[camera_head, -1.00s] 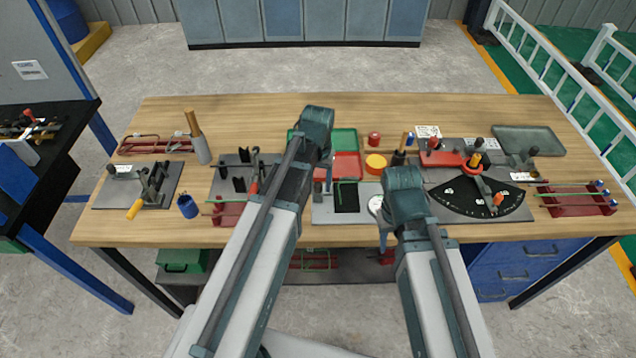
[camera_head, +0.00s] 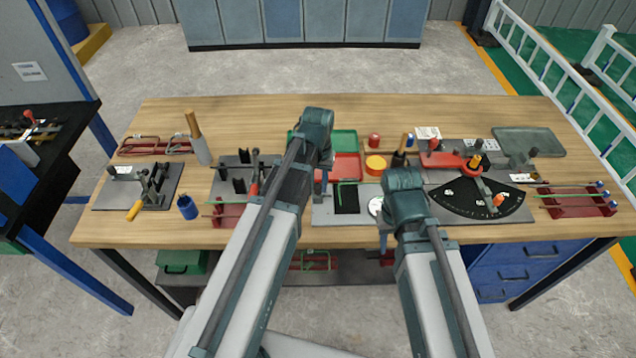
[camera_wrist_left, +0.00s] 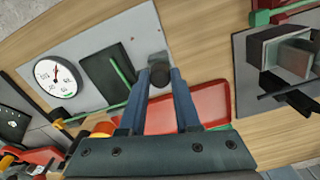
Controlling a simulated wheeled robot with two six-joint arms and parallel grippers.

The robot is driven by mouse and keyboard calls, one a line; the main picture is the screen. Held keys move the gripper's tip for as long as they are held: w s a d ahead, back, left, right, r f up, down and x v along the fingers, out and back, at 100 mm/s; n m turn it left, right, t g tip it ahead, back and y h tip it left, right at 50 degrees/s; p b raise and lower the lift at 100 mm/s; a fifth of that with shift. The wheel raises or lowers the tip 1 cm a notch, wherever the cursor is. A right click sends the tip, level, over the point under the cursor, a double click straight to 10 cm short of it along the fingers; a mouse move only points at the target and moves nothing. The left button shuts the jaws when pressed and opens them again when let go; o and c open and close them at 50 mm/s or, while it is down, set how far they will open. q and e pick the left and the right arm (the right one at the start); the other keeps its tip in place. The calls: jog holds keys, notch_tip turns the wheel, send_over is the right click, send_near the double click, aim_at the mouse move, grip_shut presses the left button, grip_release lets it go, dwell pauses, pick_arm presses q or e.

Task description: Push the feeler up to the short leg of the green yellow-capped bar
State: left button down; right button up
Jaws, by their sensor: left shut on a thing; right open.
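The green bar (camera_head: 339,190) lies bent over a black pad on a grey gauge plate (camera_head: 322,217). In the left wrist view, one green leg (camera_wrist_left: 122,70) runs over the pad and another green length (camera_wrist_left: 95,114) runs off its edge. My left gripper (camera_wrist_left: 161,98) is shut on a dark round knob (camera_wrist_left: 159,75), which appears to be the feeler's, beside the pad. Whether the feeler touches the short leg is unclear. My right gripper (camera_head: 385,240) is open near the table's front edge, its fingers mostly hidden by its arm.
A round dial (camera_wrist_left: 58,78) sits on the gauge plate. A red tray (camera_wrist_left: 190,106) and an orange-yellow roll (camera_head: 376,163) lie behind it. A bending fixture with a black angle plate (camera_head: 468,199) stands to the right. Bare wood shows at the back of the table.

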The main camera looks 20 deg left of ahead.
dwell(0.6)
pick_arm(q)
jog(key=shift+w+d, duration=0.15)
jog(key=shift+d, duration=0.4)
jog(key=shift+w+d, duration=0.15)
jog(key=shift+d, duration=0.35)
jog(key=c, duration=0.6)
grip_release()
notch_tip(320, 180, up, 14)
jog(key=p, duration=1.4)
jog(key=shift+f, duration=0.1)
